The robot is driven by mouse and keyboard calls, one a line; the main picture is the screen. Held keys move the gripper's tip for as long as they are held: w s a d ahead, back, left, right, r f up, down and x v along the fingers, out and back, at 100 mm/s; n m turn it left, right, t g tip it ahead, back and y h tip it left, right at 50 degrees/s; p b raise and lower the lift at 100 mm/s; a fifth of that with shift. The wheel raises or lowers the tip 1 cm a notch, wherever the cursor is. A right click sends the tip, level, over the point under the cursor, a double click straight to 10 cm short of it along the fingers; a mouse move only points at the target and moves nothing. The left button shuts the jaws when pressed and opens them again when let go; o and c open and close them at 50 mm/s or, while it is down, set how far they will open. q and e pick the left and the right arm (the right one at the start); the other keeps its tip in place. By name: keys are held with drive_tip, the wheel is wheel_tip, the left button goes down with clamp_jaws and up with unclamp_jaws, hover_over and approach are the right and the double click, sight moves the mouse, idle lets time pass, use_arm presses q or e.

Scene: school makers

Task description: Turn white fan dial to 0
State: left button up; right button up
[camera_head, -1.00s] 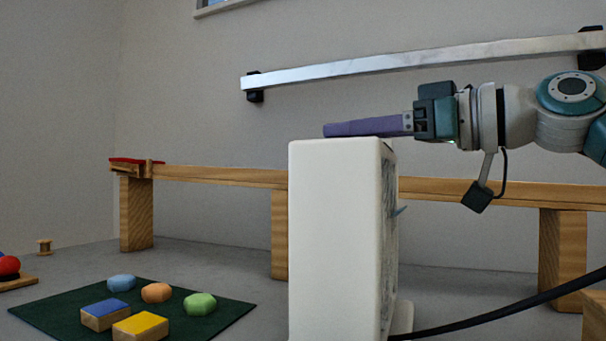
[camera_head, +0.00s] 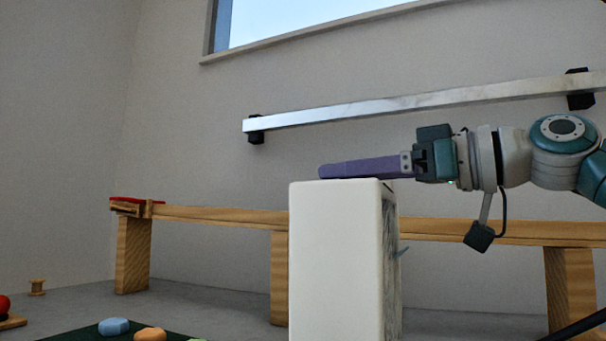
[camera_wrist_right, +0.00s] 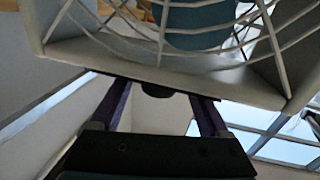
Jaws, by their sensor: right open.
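The white fan (camera_head: 335,260) is a box-shaped unit standing upright, seen from its side in the head view. In the right wrist view its white frame (camera_wrist_right: 215,84) and wire grille fill the upper part. A dark rounded knob (camera_wrist_right: 158,90), seemingly the dial, sits at the frame's edge there; its setting cannot be read. My right gripper (camera_head: 325,172) reaches in from the right with its purple fingers just over the fan's top. In the wrist view the gripper (camera_wrist_right: 160,93) is open, with one finger on each side of the knob. Contact cannot be told. My left gripper is out of view.
A long wooden bench (camera_head: 220,216) runs behind the fan. A metal rail (camera_head: 420,104) is on the wall above, below a window (camera_head: 300,15). A green mat (camera_head: 75,336) with coloured blocks lies at the lower left. A dark cable (camera_head: 575,328) shows at lower right.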

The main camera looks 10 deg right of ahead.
drive_tip(key=b+v, duration=0.1)
drive_tip(key=v, duration=0.8)
drive_tip(key=shift+s+d, duration=0.25)
drive_tip(key=shift+s, duration=0.05)
